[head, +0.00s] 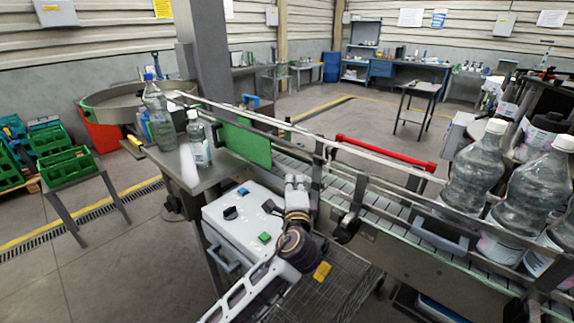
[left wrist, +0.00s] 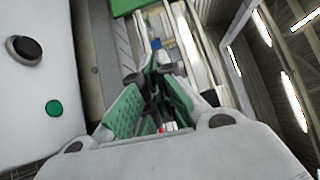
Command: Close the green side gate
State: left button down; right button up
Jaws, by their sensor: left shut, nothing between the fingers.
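The green side gate (head: 246,145) is an upright flat panel at the left part of the conveyor, just behind the small bottle. I cannot tell its exact angle to the rail. A green piece at the top of the left wrist view (left wrist: 124,5) looks like part of it. My left gripper (head: 297,182) is in front of the conveyor's near rail, to the right of the gate and below it in the picture, apart from it. Its fingers are shut and empty; they also show in the left wrist view (left wrist: 150,78). My right gripper is not in view.
A white control box (head: 240,222) with black and green buttons stands left of my left gripper. A large bottle (head: 158,115) and a small bottle (head: 199,142) stand left of the gate. Large bottles (head: 475,170) stand on the conveyor (head: 405,215) at right. A red bar (head: 385,152) lies behind.

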pick_arm(q)
jog(key=shift+a+f+n+y, duration=0.3)
jog(key=shift+a+n+y, duration=0.2)
jog(key=shift+a+n, duration=0.15)
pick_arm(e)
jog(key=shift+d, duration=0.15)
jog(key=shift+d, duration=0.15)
pick_arm(q)
jog(key=shift+w, duration=0.1)
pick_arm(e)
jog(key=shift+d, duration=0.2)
